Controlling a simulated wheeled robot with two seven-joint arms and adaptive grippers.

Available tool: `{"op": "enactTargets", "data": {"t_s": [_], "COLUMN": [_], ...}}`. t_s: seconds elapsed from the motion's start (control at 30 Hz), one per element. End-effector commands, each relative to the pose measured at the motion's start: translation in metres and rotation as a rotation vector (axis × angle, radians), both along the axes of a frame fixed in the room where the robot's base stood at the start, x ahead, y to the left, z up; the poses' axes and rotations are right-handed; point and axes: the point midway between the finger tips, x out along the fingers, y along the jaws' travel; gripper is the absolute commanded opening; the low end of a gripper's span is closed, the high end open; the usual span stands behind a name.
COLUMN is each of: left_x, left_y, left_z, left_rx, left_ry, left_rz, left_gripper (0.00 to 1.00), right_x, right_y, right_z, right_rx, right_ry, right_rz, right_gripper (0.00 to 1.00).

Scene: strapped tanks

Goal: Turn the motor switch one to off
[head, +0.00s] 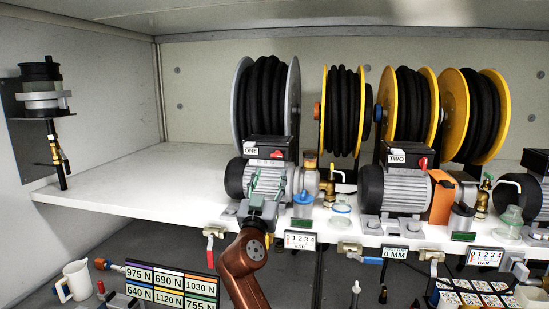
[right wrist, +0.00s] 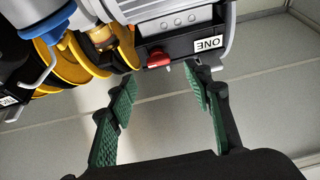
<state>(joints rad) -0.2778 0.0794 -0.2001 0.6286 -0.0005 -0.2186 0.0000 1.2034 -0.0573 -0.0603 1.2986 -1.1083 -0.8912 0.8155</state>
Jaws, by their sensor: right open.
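Motor one (head: 265,178) is a grey ribbed motor on the shelf, with a dark switch box on top labelled ONE (head: 250,150). Its red switch (head: 279,154) is on the box's front, right of the label. The right wrist view shows the box upside down, with the red switch (right wrist: 158,58) beside the ONE label (right wrist: 208,43). My right gripper (head: 266,184) is in front of the motor, below the switch. Its green-padded fingers are open and empty in the wrist view (right wrist: 160,88), with the switch beyond the gap between them. My left gripper is not in view.
Motor two (head: 398,186) stands to the right with its own red switch (head: 422,163). Black hose reels (head: 265,95) stand behind. Gauges (head: 300,239) and valves line the shelf's front edge. The shelf's left part (head: 120,175) is clear. A white jug (head: 75,280) stands below.

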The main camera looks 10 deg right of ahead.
Motion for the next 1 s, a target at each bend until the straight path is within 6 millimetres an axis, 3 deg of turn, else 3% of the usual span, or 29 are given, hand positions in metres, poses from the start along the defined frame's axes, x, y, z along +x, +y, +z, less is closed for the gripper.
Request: {"op": "enactTargets", "data": {"t_s": [0.13,0.33,0.47,0.57,0.83,1.0], "left_x": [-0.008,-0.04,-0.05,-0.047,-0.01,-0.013], "left_y": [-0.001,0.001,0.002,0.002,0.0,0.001], "left_z": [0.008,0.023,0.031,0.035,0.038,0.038], "left_rx": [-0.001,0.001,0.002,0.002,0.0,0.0], "left_ry": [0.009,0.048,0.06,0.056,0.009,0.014], "left_rz": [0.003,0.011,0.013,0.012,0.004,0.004], "left_gripper": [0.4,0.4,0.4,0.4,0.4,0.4], "right_x": [0.01,0.037,0.052,0.059,0.064,0.064], "right_y": [-0.009,-0.027,-0.034,-0.036,-0.036,-0.035], "right_z": [0.008,0.023,0.028,0.03,0.03,0.029], "right_rx": [-0.003,-0.004,-0.004,-0.002,-0.001,-0.001], "right_ry": [0.0,-0.001,0.001,0.001,-0.001,0.0], "right_rz": [-0.008,-0.016,-0.017,-0.015,-0.011,-0.01], "right_gripper": [0.46,0.46,0.46,0.46,0.46,0.41]}}
